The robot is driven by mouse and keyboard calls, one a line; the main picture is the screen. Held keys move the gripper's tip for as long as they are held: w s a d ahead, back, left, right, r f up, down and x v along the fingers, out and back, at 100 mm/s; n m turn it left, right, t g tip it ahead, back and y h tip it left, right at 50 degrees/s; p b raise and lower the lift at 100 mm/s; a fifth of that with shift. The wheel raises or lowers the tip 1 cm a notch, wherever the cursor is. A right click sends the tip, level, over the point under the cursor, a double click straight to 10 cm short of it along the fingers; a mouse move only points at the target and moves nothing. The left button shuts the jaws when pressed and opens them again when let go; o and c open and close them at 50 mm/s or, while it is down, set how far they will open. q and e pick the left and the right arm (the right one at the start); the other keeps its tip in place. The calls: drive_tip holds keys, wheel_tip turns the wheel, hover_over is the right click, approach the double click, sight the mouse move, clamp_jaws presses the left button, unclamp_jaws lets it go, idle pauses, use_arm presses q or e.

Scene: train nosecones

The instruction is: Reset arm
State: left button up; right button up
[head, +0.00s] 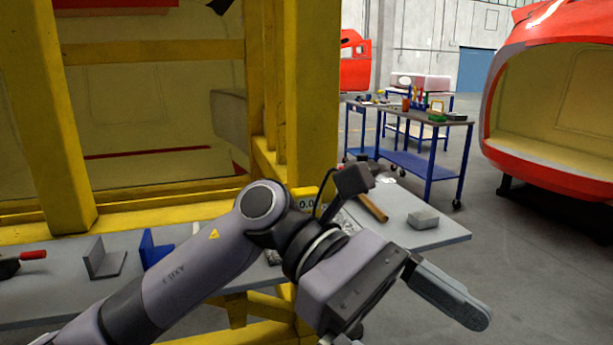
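My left arm comes in from the lower left and reaches across the front of the workbench (450,236). My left gripper (448,296) is at the lower middle, in front of the bench's right end. One grey finger stands out from the far end of its palm toward the lower right. The near finger is mostly cut off by the bottom edge, so the fingers look spread. I see nothing held between them. My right arm and gripper are not in view.
A yellow frame (312,90) stands close behind the bench. On the bench are a hammer (372,207), a grey block (423,220), a grey angle bracket (103,262) and a blue bracket (157,248). A blue cart (408,163) and a red nosecone (540,172) stand behind. Open floor lies at right.

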use_arm(q)
drive_tip(key=w+a+r+n+t+h+p, duration=0.1)
drive_tip(key=w+a+n+t+h, duration=0.1)
drive_tip(key=w+n+t+h, duration=0.6)
drive_tip(key=w+a+n+t+h, duration=0.1)
drive_tip(key=a+n+t+h, duration=0.15)
drive_tip(key=n+h, duration=0.75)
drive_tip(key=w+a+f+n+t+y+p, duration=0.1)
drive_tip(key=w+a+f+n+t+y, duration=0.2)
drive_tip(key=a+f+n+t+y, duration=0.55)
drive_tip(key=w+a+f+n+t+y, duration=0.1)
drive_tip(key=w+f+n+t+y, duration=0.3)
drive_tip(key=n+t, duration=0.9)
drive_tip(key=s+a+f+n+g+y+p, duration=0.1)
drive_tip(key=s+a+f+n+g+y, duration=0.15)
drive_tip(key=a+f+n+y, duration=0.45)
drive_tip(key=s+a+f+n+g+y, duration=0.2)
drive_tip(key=f+n+g+y, duration=0.15)
drive_tip(key=f+n, duration=0.6)
drive_tip(key=s+a+f+n+g+y, duration=0.4)
drive_tip(key=s+a+f, duration=0.3)
drive_tip(key=s+f, duration=0.5)
drive_tip(key=shift+s+f+n+g+p, duration=0.2)
drive_tip(key=shift+s+n+g+p, duration=0.15)
drive_tip(key=shift+n+g, duration=0.3)
